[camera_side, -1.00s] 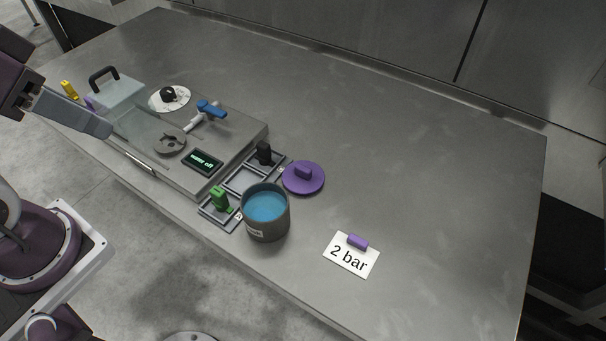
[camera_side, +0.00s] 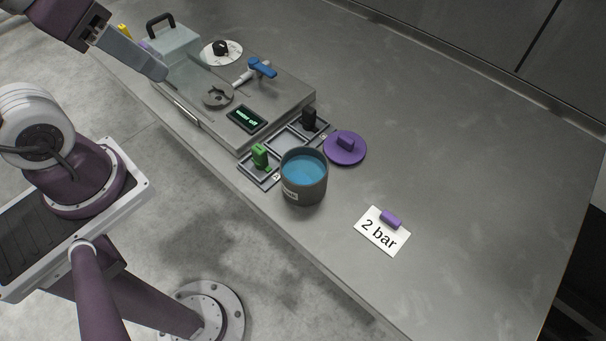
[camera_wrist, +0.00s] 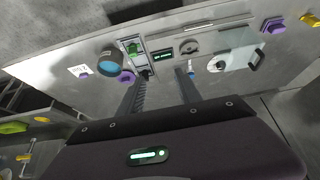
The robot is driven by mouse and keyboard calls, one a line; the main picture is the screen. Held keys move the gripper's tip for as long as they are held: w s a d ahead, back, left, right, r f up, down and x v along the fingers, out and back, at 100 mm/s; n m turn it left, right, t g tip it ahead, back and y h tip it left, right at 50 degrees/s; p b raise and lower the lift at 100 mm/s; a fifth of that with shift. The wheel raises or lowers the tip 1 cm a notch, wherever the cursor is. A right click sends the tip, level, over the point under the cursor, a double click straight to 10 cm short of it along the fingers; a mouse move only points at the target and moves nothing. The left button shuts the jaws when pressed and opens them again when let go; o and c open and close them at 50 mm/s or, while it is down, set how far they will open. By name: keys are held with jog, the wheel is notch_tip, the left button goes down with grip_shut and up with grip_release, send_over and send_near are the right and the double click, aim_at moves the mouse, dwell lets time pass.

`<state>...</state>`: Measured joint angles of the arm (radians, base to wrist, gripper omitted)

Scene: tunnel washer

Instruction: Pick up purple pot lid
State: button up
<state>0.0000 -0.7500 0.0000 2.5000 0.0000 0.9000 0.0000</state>
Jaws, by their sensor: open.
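The purple pot lid (camera_side: 339,154) is a flat round disc with a block-shaped purple knob. It lies on the grey worktop beside the pot, and shows in the wrist view (camera_wrist: 126,77). The dark grey pot (camera_side: 304,190) stands upright and open with blue contents; it also shows in the wrist view (camera_wrist: 110,64). My gripper (camera_side: 158,70) hangs over the left part of the washer, well away from the lid. In the wrist view my gripper (camera_wrist: 162,90) has its two fingers apart with nothing between them; the lid appears just left of the left finger.
The washer unit (camera_side: 282,100) has a blue-handled tap (camera_side: 262,68), a "water off" display (camera_side: 246,118) and a clear cover with a black handle (camera_side: 160,24). Green (camera_side: 259,156) and black (camera_side: 309,118) pieces stand in trays near the pot. A "2 bar" card (camera_side: 381,232) lies at right. The worktop beyond the lid is clear.

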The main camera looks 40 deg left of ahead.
jog(key=o, duration=1.3)
jog(key=m+g, duration=0.6)
jog(key=m, duration=1.2)
send_over(346, 138)
notch_tip(346, 138, down, 15)
jog(key=shift+s+a+r, duration=0.1)
jog(key=shift+s+r, duration=0.05)
jog(key=shift+r, duration=0.05)
jog(key=f, duration=0.8)
jog(key=shift+w, duration=0.2)
jog(key=shift+r, duration=0.1)
jog(key=shift+c, duration=0.4)
